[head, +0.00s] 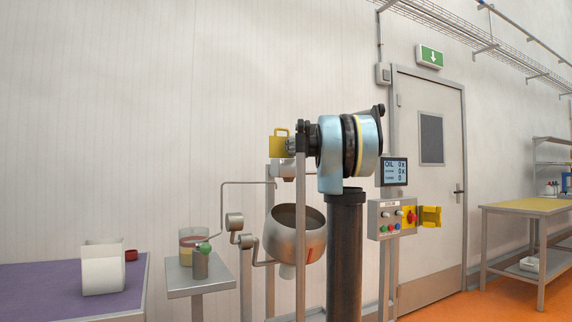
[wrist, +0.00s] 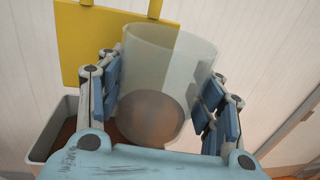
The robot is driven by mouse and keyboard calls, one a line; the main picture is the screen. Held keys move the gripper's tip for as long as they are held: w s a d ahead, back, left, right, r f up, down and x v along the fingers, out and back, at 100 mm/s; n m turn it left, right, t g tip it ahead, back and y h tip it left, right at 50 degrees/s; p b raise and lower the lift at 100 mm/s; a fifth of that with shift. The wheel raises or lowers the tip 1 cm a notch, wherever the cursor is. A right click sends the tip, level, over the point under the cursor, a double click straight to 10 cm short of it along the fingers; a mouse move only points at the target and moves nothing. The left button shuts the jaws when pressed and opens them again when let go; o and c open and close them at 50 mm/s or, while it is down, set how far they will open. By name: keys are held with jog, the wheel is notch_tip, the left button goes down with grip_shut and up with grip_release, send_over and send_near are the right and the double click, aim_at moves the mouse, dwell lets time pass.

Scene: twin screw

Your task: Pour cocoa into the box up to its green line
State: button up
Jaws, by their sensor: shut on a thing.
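In the wrist view my gripper (wrist: 163,84) is shut on a clear, pale cup (wrist: 188,62), with a finger on each side. Brown matter, seemingly cocoa (wrist: 150,118), shows in the cup's lower end. Left of the cup is a grey open box (wrist: 53,128) with brown inside, partly hidden by my gripper. I cannot see a green line on it. A yellow plate (wrist: 84,45) stands behind the cup. In the head view my arm's blue wrist hides most of the gripper, and I cannot make out the cup there.
In the head view, a steel drum (head: 312,244) with a dark opening hangs on a frame. A small stand (head: 200,283) bears a jar (head: 187,238). A white container (head: 103,273) is on the purple table (head: 40,290). A control panel (head: 391,219) stands at right.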

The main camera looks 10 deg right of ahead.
jog(key=shift+r, duration=0.1)
jog(key=shift+r, duration=1.4)
jog(key=shift+s, duration=0.1)
